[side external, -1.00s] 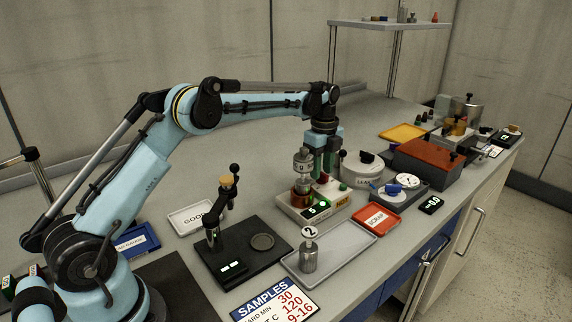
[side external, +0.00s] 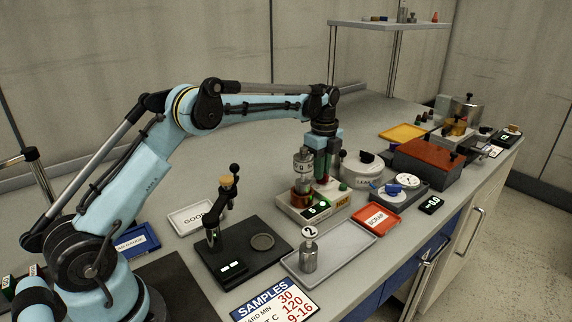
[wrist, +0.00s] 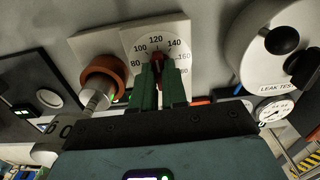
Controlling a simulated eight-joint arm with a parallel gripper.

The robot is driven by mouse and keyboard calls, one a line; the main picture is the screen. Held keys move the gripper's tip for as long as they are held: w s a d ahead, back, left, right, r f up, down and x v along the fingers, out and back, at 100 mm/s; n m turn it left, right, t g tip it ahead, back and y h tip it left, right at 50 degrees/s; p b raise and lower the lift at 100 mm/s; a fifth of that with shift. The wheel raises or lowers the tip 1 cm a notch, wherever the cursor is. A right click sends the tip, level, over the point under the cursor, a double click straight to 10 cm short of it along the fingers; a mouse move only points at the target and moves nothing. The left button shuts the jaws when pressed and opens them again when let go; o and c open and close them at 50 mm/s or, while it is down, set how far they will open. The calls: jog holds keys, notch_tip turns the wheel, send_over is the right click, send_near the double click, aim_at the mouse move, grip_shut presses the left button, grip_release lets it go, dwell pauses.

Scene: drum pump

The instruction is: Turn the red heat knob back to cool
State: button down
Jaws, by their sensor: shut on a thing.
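The heater block (side external: 318,212) is a pale box with a small green display and a label reading HOT. In the wrist view its round white dial (wrist: 130,40) carries numbers from about 80 to 180. The red heat knob (wrist: 155,58) sits at the dial's middle, mostly hidden between my green fingers. My gripper (wrist: 158,82) is shut on the knob from above. In the side view my gripper (side external: 322,178) points down at the block. The knob's exact pointer setting is hidden.
A metal sample cylinder (side external: 302,164) stands in the copper-coloured heater ring (wrist: 105,80), close beside my fingers. The leak test pot (side external: 360,167) is just to the right. A grey tray (side external: 335,268) with sample 2 (side external: 308,258) lies in front, near the red scrap tray (side external: 377,221).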

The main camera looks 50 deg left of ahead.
jog(key=shift+n, duration=2.8)
jog(key=shift+s, duration=0.1)
jog(key=c, duration=1.2)
grip_release()
jog(key=shift+o, duration=0.2)
notch_tip(320, 180, up, 12)
jog(key=shift+r, duration=0.1)
